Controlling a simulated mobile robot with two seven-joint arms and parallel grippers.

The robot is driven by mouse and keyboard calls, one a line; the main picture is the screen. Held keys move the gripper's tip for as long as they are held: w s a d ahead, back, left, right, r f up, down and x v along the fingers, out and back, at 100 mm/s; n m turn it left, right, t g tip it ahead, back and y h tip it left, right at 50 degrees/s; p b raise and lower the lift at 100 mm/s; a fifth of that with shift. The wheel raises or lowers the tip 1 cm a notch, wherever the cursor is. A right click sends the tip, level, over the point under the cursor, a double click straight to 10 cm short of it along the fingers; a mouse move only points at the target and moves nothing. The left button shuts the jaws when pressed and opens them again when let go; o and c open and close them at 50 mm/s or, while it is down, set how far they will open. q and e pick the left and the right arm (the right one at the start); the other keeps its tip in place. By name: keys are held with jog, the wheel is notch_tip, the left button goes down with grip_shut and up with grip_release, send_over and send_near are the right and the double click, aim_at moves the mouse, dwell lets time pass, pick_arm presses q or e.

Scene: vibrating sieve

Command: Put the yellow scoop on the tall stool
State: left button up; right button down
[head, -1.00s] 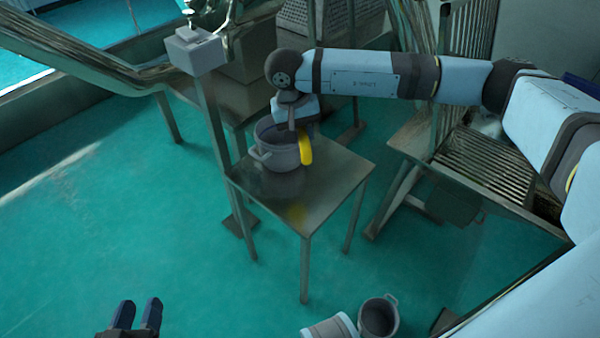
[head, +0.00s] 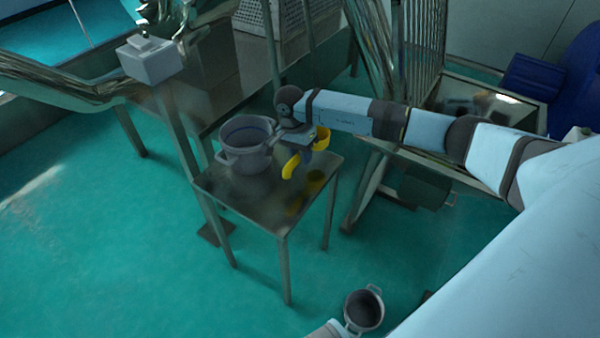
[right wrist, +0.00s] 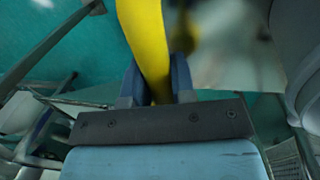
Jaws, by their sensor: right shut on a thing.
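The yellow scoop (head: 291,166) is in my right gripper (head: 300,152), above the right part of the tall stool (head: 265,212). The gripper is shut on the scoop's handle, and the scoop's cup shows at the gripper's right. In the right wrist view the yellow handle (right wrist: 146,40) runs up from between the two fingers (right wrist: 157,88). A yellow reflection shows on the metal stool top, with a gap below the scoop. A grey pot (head: 246,148) with side handles stands on the stool's back left part.
A metal machine with a small grey box (head: 150,60) stands behind and left of the stool. A slatted metal frame (head: 425,60) is at the back right. The stool's front is clear.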

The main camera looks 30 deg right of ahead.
aim_at(303, 180)
jog(key=x, duration=0.2)
jog(key=shift+w+f, duration=0.2)
jog(key=shift+f, duration=0.1)
jog(key=x, duration=0.2)
jog(key=b+x, duration=0.1)
jog(key=shift+w+a+f, duration=0.2)
jog(key=shift+w+f, duration=0.05)
jog(key=shift+f, duration=0.3)
jog(key=shift+r, duration=0.1)
pick_arm(q)
jog(key=r, duration=0.1)
jog(key=w+d+r+t, duration=0.1)
jog(key=r, duration=0.1)
jog(key=shift+w+d+h, duration=0.1)
jog(key=shift+d+h, duration=0.05)
jog(key=shift+h, duration=0.25)
jog(key=shift+f, duration=0.1)
jog(key=shift+w+d+r, duration=0.1)
jog(key=shift+r, duration=0.2)
pick_arm(e)
jog(key=c, duration=0.9)
grip_release()
jog(key=shift+c, duration=0.2)
